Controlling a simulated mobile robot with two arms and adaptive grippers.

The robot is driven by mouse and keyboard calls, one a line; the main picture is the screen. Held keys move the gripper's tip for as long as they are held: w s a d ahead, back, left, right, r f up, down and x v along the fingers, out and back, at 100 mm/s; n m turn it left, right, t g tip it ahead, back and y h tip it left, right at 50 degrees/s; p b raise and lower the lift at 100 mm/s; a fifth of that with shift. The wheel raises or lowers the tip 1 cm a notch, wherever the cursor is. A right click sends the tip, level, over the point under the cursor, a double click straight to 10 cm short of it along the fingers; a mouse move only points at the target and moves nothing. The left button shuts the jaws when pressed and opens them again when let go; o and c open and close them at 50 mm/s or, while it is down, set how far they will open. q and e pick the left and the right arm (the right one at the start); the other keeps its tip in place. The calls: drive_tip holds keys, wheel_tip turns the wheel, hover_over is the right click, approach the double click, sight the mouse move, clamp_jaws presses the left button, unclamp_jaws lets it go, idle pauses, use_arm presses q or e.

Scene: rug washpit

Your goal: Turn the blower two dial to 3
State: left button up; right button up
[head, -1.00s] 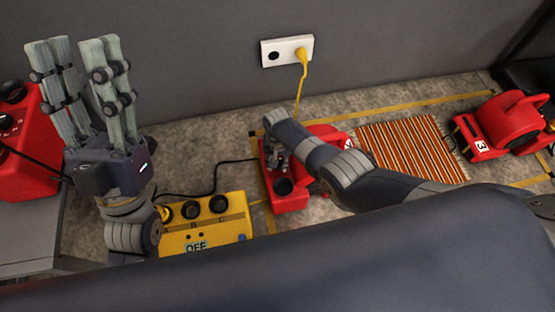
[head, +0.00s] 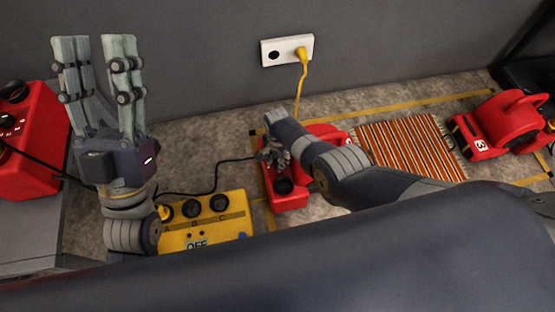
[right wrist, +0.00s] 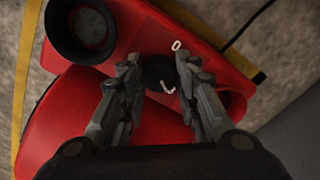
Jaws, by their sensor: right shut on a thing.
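A red blower (head: 291,199) lies on the floor in the middle of the head view; its number is mostly hidden by my right arm. In the right wrist view its black dial (right wrist: 160,72) sits on the red body (right wrist: 75,110), with a white mark on it and a white "0" printed beside it. My right gripper (right wrist: 158,78), at the blower in the head view (head: 272,156), has its fingers on both sides of the dial, shut on it. Which number the dial points to cannot be told. My left gripper (head: 95,42) is raised, open and empty, at the left.
A yellow box (head: 215,232) with several black knobs and an "OFF" display stands left of the blower. A red blower marked 3 (head: 500,125) is at right, beyond a striped rug (head: 410,150). Another red unit (head: 35,150) is far left. A wall socket (head: 274,54) holds a yellow plug.

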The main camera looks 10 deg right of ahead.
idle(0.4)
drive_tip(key=o, duration=0.8)
wheel_tip(320, 180, up, 12)
idle(0.5)
idle(0.4)
